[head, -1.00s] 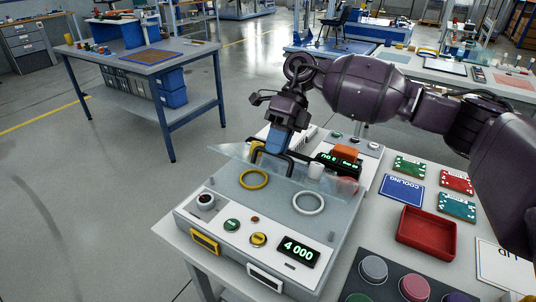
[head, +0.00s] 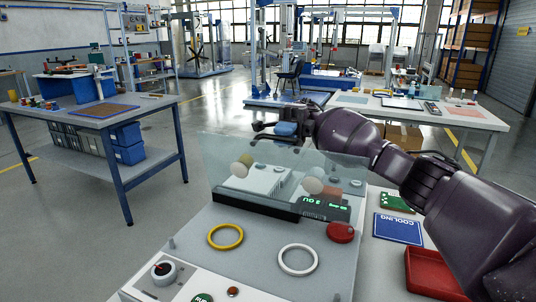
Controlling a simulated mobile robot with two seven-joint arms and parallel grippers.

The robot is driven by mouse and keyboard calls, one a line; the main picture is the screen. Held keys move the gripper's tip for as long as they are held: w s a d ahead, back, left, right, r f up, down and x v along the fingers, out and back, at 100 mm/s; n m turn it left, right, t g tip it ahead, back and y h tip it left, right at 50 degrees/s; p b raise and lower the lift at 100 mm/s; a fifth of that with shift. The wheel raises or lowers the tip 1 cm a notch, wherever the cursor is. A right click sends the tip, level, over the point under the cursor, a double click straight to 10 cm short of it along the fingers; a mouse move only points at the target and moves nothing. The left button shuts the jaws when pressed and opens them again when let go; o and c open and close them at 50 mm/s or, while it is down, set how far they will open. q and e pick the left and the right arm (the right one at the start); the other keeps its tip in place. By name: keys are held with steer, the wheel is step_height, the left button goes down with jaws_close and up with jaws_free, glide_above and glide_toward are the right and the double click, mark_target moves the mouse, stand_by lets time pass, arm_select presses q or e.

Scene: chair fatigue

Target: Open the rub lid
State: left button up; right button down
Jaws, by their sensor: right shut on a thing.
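The rub lid (head: 222,165) is a clear panel standing steeply raised at the back of the grey rub machine (head: 262,228). My right gripper (head: 288,136) is at the lid's top edge, shut on what appears to be its handle, which my gripper mostly hides. A yellow ring (head: 225,237) and a white ring (head: 298,260) lie on the machine's flat top in front of the lid. A pale yellow round piece (head: 240,168) and a whitish one (head: 312,185) show at the lid. My left gripper is not in view.
A blue-legged table (head: 95,115) stands back left, across open floor.

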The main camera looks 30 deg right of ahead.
steer(key=shift+w+d+f+g+y+b, duration=0.35)
steer(key=shift+w+d+y+b, duration=0.1)
steer(key=shift+d+b, duration=0.15)
steer(key=shift+w+d+f+g+y+b, duration=0.2)
steer(key=shift+w+d+g+y+b, duration=0.15)
steer(key=shift+w+d+b, duration=0.2)
steer(key=shift+w+d+f+g+y+b, duration=0.3)
steer(key=shift+w+d+y+b, duration=0.1)
steer(key=shift+d+b, duration=0.2)
steer(key=c, duration=1.3)
jaws_free()
steer(key=shift+o, duration=0.7)
steer(key=shift+r, duration=0.1)
